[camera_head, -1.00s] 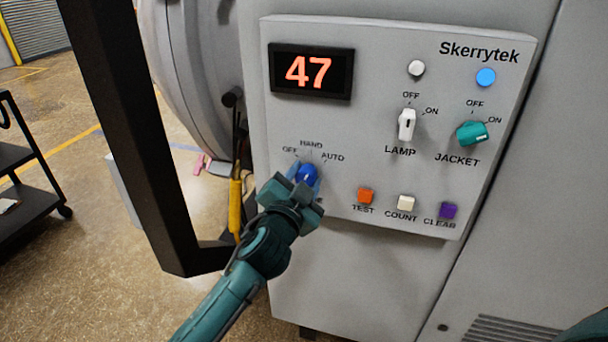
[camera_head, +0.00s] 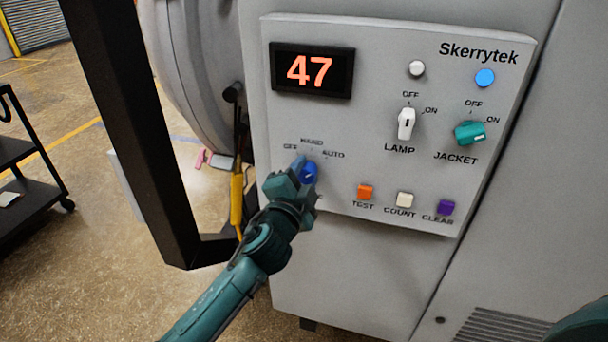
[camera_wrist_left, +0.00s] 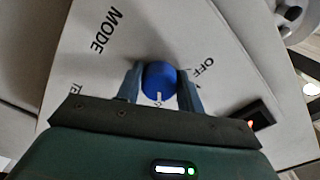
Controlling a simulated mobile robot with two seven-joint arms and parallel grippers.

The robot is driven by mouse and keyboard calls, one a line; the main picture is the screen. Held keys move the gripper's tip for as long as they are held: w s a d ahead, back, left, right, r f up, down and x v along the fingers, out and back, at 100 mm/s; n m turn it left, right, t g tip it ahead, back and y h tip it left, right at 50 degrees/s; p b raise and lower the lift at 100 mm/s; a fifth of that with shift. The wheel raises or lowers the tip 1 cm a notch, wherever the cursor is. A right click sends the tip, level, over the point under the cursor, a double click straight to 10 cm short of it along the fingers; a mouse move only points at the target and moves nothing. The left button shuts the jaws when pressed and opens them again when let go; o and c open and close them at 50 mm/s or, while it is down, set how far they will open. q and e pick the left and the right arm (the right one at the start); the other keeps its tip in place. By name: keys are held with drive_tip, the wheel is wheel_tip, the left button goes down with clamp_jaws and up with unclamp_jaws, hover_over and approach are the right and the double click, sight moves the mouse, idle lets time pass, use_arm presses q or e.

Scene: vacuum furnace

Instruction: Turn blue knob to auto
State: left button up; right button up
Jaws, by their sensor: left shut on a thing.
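The blue knob (camera_head: 309,173) sits at the panel's lower left, under the labels OFF, HAND and AUTO (camera_head: 333,154). My left gripper (camera_head: 305,174) is shut on it. In the left wrist view the blue knob (camera_wrist_left: 159,77) lies between the two fingers of my left gripper (camera_wrist_left: 160,88), one on each side. Its white mark points straight down there, away from OFF (camera_wrist_left: 203,67), seemingly toward the AUTO side. The label by the mark is mostly hidden by the gripper. My right gripper is not in view.
The panel also has a display (camera_head: 312,70) reading 47, a white LAMP switch (camera_head: 406,124), a teal JACKET knob (camera_head: 470,133), and orange (camera_head: 365,192), white (camera_head: 404,200) and purple (camera_head: 445,207) buttons. A dark post (camera_head: 130,130) stands to the left.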

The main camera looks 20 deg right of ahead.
use_arm(q)
drive_tip(key=shift+f, duration=0.1)
drive_tip(key=o, duration=1)
drive_tip(key=b+v, duration=0.1)
drive_tip(key=v, duration=1.2)
drive_tip(key=shift+s+a, duration=0.1)
